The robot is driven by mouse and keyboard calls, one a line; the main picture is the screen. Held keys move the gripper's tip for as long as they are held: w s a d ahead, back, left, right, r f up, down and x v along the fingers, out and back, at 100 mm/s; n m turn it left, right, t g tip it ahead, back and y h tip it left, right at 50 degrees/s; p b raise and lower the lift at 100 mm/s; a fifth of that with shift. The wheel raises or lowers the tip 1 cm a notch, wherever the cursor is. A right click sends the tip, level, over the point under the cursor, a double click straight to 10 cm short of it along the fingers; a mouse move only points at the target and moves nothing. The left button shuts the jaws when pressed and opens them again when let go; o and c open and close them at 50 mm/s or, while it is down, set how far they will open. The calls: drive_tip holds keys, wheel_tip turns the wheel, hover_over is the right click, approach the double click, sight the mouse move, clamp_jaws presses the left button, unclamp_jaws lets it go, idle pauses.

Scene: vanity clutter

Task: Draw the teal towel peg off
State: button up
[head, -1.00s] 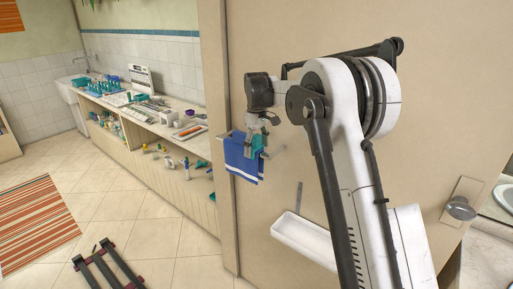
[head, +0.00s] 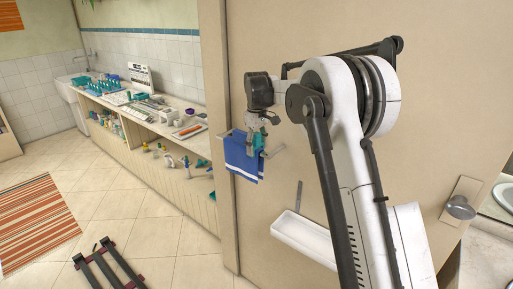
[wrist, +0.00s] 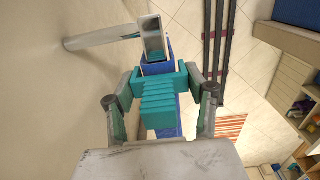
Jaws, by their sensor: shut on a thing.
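The teal towel peg (wrist: 157,92) is between the two fingers of my gripper (wrist: 158,78) in the wrist view, and the gripper is shut on it. In the head view the peg (head: 259,141) shows as a small teal patch just below my gripper (head: 262,121). The blue towel (head: 241,161) with white stripes hangs from a grey rail (head: 275,152) on the beige door. The towel (wrist: 166,130) and the rail (wrist: 90,40) also show in the wrist view. Whether the peg still touches the towel or rail is unclear.
A door knob (head: 460,207) is at the right. A cluttered counter (head: 170,117) with open shelves stands to the left. The tiled floor in front holds a striped rug (head: 35,215).

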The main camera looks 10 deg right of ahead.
sight(257, 133)
drive_tip(key=shift+r+p, duration=1.05)
drive_tip(key=shift+r, duration=1.55)
